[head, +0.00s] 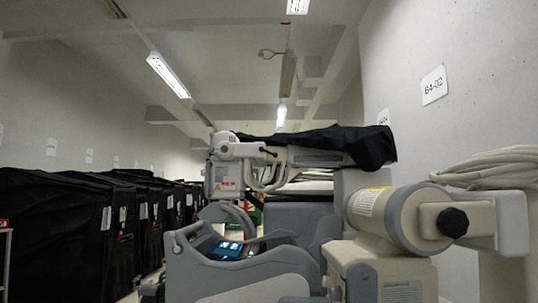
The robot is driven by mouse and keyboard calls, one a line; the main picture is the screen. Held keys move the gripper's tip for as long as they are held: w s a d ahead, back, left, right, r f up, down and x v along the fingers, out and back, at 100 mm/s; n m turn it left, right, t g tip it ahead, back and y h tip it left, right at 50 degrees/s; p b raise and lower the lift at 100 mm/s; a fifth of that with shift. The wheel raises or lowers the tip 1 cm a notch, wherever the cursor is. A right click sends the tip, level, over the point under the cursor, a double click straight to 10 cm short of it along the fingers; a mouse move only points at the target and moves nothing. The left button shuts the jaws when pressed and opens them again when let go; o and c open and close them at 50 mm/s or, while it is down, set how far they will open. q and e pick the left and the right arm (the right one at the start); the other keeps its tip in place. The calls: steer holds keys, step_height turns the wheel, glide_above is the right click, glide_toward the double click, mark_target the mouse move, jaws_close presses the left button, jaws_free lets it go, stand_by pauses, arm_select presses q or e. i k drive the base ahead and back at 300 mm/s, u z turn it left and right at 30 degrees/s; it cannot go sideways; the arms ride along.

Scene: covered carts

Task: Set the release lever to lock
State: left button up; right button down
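A grey and beige wheeled-looking machine (245,272) fills the lower middle and right of the head view. Near its front is a lit screen (226,249) with a curved handle beside it. A thick beige cylinder joint (400,215) with a black knob (453,222) is close at the right. A jointed head (232,165) with cables hangs off an arm partly under a black cover (345,145). I cannot make out which part is the release lever, or its setting. Neither of my grippers is in view.
A row of black covered carts (65,235) lines the left wall.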

mark_target(261, 149)
steer(key=u, duration=1.3)
steer(key=i, duration=1.35)
steer(key=z, duration=3)
